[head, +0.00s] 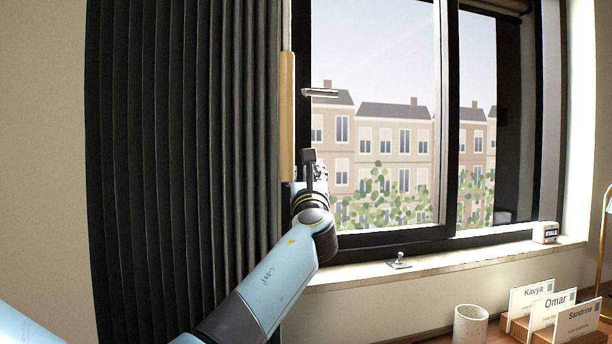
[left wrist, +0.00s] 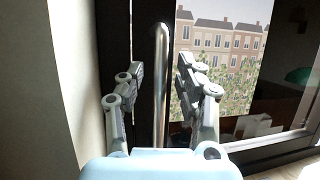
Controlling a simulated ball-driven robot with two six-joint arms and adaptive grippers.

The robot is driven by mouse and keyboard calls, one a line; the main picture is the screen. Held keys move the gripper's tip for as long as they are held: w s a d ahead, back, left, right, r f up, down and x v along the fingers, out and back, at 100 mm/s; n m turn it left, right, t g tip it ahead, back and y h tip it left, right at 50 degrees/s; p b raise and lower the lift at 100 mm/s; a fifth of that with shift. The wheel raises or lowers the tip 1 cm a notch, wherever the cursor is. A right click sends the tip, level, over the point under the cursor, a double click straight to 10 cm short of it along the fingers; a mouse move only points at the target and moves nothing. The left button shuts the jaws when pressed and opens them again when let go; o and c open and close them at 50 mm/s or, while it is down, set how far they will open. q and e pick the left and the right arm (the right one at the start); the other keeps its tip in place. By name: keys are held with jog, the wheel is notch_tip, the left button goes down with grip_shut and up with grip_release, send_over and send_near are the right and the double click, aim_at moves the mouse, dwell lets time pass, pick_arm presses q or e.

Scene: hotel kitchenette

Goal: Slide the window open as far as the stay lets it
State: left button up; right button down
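The window (head: 452,140) has a dark frame, with houses and greenery outside. A short metal bar (head: 320,93) sticks out level from its left upright, above my left gripper (head: 309,162). The left wrist view shows an upright metal bar handle (left wrist: 160,80) on the dark frame. The fingers of my left gripper (left wrist: 161,78) stand apart on either side of this bar, with a gap on both sides. A small metal fitting (head: 398,260) sits on the sill. My right gripper is not in view.
A dark pleated curtain (head: 185,150) hangs just left of the window. On the sill (head: 350,271), a small white device (head: 545,232) reads "STALE". Below right are a speckled cup (head: 470,326), name cards (head: 555,309) in a wooden holder and part of a lamp (head: 606,225).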

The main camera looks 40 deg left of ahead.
pick_arm(q)
jog(key=shift+c, duration=0.4)
grip_shut()
jog(key=shift+d, duration=0.1)
